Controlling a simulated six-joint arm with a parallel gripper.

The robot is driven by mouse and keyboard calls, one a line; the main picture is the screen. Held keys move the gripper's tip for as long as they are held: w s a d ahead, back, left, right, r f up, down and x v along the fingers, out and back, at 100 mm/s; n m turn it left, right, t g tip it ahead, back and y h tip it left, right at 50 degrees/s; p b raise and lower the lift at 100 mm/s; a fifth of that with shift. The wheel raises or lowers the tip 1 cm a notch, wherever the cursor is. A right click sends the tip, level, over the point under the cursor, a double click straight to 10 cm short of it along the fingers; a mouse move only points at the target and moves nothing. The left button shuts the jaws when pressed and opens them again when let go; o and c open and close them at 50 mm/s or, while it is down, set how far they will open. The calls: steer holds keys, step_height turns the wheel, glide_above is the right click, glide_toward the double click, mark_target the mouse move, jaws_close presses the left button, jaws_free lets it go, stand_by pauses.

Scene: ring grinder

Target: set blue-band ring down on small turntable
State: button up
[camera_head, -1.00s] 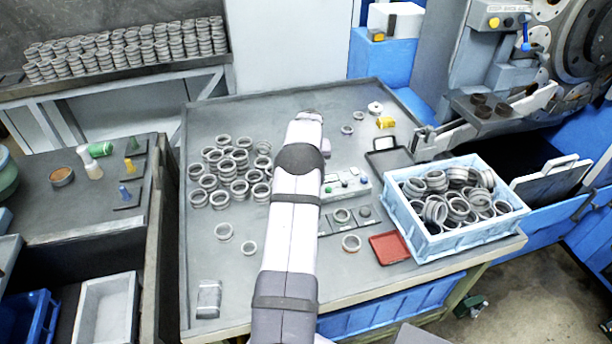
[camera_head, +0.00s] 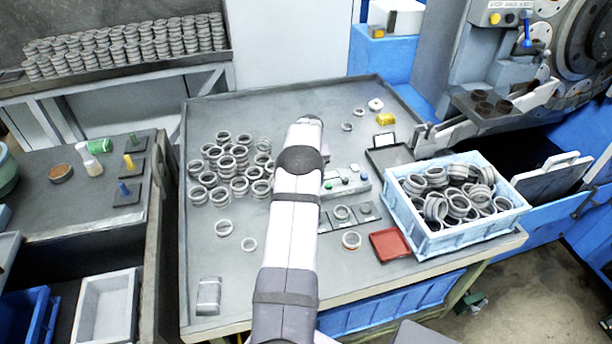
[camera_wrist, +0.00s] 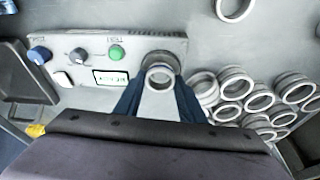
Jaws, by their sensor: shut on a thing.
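In the wrist view my gripper (camera_wrist: 160,94) is shut on a small grey metal ring (camera_wrist: 160,77), held between its dark blue fingers. I cannot make out a blue band on it. A dark round piece (camera_wrist: 158,57) shows just behind the ring, at the right end of the control box; it may be the small turntable, mostly covered by the ring. I cannot tell whether the ring touches it. In the head view my arm hides the gripper and the held ring.
The control box (camera_wrist: 90,62) with blue and green knobs lies beside the gripper. Many loose rings (camera_wrist: 260,98) lie close on its right. In the head view a blue crate of rings (camera_head: 470,238) and a red tray (camera_head: 390,244) stand right of my arm. The table front is mostly clear.

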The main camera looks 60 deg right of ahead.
steer(key=o, duration=1.2)
steer(key=shift+c, duration=0.2)
steer(key=shift+r+p, duration=0.6)
steer(key=shift+r, duration=0.3)
steer(key=b+v, duration=0.2)
steer(key=v, duration=0.9)
steer(key=shift+s+r, duration=0.2)
steer(key=shift+a, duration=0.1)
